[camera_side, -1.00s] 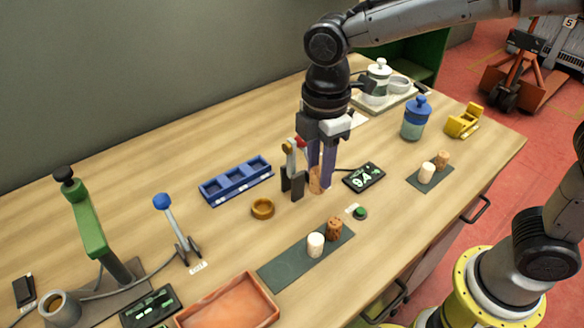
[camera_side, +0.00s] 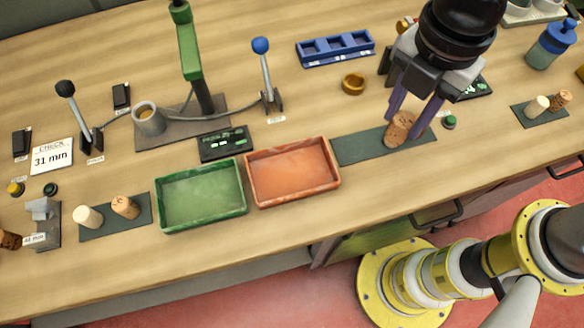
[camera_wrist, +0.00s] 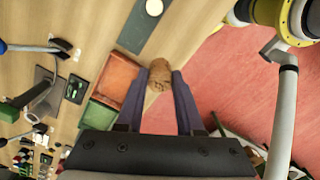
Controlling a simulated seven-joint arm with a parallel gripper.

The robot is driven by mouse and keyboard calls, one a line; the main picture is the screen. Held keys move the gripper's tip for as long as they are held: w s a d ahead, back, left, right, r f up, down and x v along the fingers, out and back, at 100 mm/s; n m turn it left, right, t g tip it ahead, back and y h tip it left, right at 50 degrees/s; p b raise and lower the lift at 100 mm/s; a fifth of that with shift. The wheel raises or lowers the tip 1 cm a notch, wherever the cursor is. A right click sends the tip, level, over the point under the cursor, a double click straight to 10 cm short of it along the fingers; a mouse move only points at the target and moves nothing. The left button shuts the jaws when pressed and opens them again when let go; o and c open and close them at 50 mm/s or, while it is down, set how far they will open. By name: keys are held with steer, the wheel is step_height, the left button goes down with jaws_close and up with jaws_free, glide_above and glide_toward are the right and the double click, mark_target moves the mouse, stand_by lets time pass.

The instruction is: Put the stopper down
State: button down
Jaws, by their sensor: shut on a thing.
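My gripper (camera_side: 412,125) is over the dark mat (camera_side: 352,149) to the right of the orange tray. Its two purple fingers point down and are shut on a speckled brown cork stopper (camera_side: 400,131). The stopper also shows between the fingertips in the wrist view (camera_wrist: 158,76). It is low over the mat; I cannot tell whether it touches. A pale stopper (camera_wrist: 154,7) stands on a dark mat (camera_wrist: 138,28) in the wrist view.
The orange tray (camera_side: 248,186) and green tray (camera_side: 159,208) lie to the left. A brown ring (camera_side: 353,84) and blue three-compartment holder (camera_side: 336,47) are behind. Other mats at left (camera_side: 107,232) and right (camera_side: 547,122) bear stoppers. The table's front edge is close.

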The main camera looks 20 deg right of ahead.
steer(key=s+a+n, duration=0.1)
steer(key=s+a, duration=0.2)
steer(key=w+a+f, duration=0.2)
steer(key=a+f, duration=0.1)
steer(key=w+a+f, duration=0.2)
steer(key=a+f, duration=0.1)
steer(key=a, duration=0.1)
steer(key=w+a+f, duration=0.3)
steer(key=a, duration=0.1)
steer(key=shift+f, duration=0.2)
steer(key=shift+a+f, duration=0.15)
steer(key=shift+f, duration=0.05)
steer(key=shift+w+a+f, duration=0.1)
steer(key=shift+f, duration=1.5)
steer(key=shift+f, duration=0.2)
steer(key=c, duration=0.5)
jaws_free()
steer(key=shift+c, duration=0.2)
steer(key=shift+r, duration=0.1)
